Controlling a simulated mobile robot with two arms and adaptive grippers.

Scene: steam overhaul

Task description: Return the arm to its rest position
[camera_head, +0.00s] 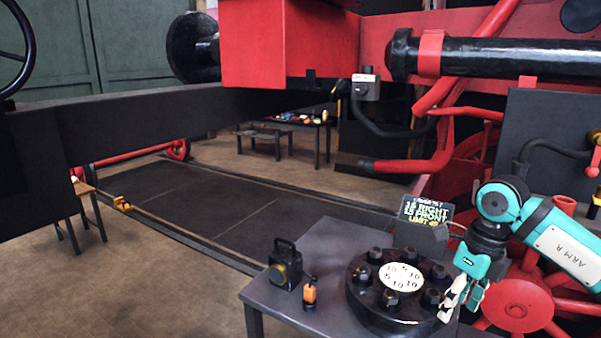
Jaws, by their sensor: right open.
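My right arm (565,240), teal and black with a white "ARM R" label, comes in from the right. My right gripper (458,299) points down at the right side of a round black flange (365,310) with several large bolts. The gripper is open, and nothing shows between its fingers. Whether a fingertip touches the flange cannot be told. A white dial plate (401,277) with numbers sits in the middle of the flange. My left gripper is not in view.
The dark table (262,300) also bears a black lantern (285,264), a small orange item (309,293) and a display (427,211). Red locomotive pipes (430,160) and wheels stand close behind my arm. A dark beam (150,125) crosses the left. Open floor (130,275) lies at the lower left.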

